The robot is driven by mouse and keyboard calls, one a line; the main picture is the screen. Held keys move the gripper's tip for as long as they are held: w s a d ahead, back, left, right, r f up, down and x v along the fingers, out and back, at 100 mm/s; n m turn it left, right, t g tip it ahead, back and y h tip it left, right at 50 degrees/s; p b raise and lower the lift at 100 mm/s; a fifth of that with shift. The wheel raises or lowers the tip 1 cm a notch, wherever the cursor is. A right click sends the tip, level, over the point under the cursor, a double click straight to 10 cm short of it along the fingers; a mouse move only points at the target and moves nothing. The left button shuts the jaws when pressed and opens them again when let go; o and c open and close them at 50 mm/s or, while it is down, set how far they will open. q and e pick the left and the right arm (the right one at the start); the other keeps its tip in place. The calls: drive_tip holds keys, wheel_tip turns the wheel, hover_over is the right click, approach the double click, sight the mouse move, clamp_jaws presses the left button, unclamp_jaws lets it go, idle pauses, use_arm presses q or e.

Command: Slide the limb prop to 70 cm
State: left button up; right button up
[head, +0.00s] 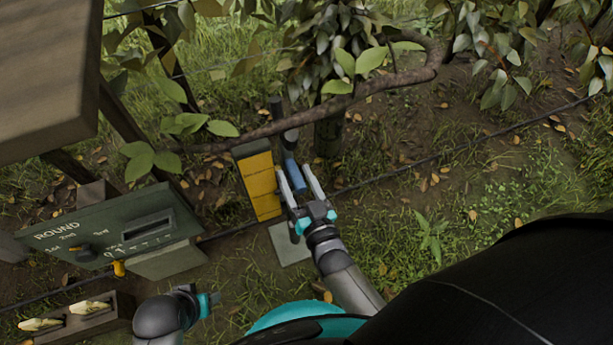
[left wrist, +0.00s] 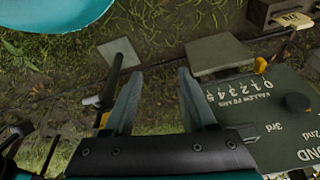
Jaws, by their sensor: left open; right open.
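The limb prop is a dark upright post with a blue grip (head: 294,177), beside a yellow scale board (head: 260,186) in the head view. Its post (left wrist: 113,76) rises from a grey base plate (left wrist: 118,53) in the left wrist view. My right gripper (head: 293,168) is open, with its fingers on either side of the blue grip; I cannot tell whether they touch it. The scale markings are too small to read. My left gripper (left wrist: 158,80) is open and empty, with the post left of its fingers in the wrist view.
A crooked limb (head: 350,97) with leaves crosses above the prop. A green panel marked ROUND (head: 110,230) stands at left, with a wooden tray (head: 75,318) below it. A thin wire (head: 480,140) runs across the grassy ground. Open ground lies right of the prop.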

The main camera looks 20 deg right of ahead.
use_arm(q)
drive_tip(key=s+a+f+p, duration=0.1)
drive_tip(key=s+f+p, duration=0.2)
drive_tip(key=f, duration=0.3)
drive_tip(key=shift+s+a+f+g, duration=0.15)
drive_tip(key=shift+g, duration=0.25)
use_arm(e)
drive_tip(key=s, duration=1.5)
drive_tip(key=shift+d, duration=0.25)
drive_tip(key=shift+w, duration=0.15)
